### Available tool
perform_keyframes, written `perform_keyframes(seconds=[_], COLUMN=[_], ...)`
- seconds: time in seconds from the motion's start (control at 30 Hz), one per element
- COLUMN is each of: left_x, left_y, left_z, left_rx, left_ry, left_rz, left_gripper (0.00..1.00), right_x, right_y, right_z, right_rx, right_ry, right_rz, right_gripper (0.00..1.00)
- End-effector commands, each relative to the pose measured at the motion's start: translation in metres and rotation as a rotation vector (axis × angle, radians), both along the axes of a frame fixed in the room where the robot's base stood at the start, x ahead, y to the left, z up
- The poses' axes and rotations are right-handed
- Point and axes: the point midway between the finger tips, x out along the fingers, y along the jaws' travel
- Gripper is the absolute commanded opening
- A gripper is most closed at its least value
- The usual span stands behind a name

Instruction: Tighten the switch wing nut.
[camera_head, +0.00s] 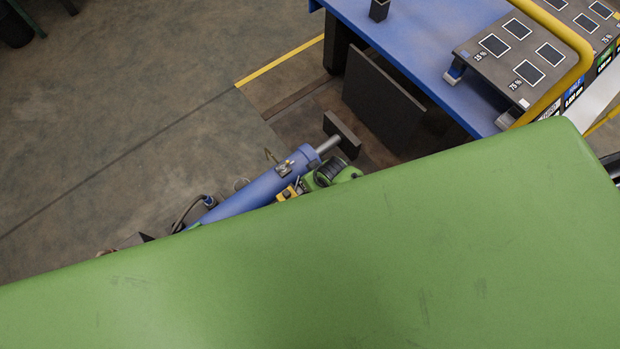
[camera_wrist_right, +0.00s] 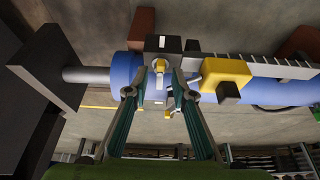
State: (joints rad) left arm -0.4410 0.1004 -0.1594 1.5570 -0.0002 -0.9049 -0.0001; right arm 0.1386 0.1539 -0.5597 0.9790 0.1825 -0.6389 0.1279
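A blue cylinder assembly (camera_head: 258,190) lies slanted in the middle of the head view; it runs across the top of the right wrist view (camera_wrist_right: 129,68). On its dark bracket, a small pale and yellow fitting (camera_wrist_right: 160,66) stands out; it may be the wing nut, but its wings are not clear. My right gripper (camera_wrist_right: 160,72) points at this fitting. Its two fingertips are apart, one on each side of the fitting with gaps visible. I cannot tell whether either touches it. My left gripper is not in view.
A large green surface covers the lower head view and hides much behind it. A yellow block (camera_wrist_right: 226,75) sits right of the fingers. A dark plate (camera_wrist_right: 47,68) stands at the rod end. A blue table (camera_head: 415,45) is at the upper right.

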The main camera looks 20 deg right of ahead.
Motion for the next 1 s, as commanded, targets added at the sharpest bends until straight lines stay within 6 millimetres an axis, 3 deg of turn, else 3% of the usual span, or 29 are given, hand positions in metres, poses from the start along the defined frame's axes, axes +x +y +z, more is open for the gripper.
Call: perform_keyframes(seconds=[0.47, 1.0], left_x=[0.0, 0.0], left_y=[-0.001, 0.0], left_z=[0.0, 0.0], left_rx=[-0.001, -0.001], left_ry=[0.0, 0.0], left_rz=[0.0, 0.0], left_gripper=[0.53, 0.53], right_x=[-0.002, -0.029], right_y=[-0.001, -0.01], right_z=[0.006, 0.076], right_rx=[0.0, 0.0], right_ry=[-0.001, -0.003], right_rz=[0.002, 0.003], right_gripper=[0.24, 0.24])
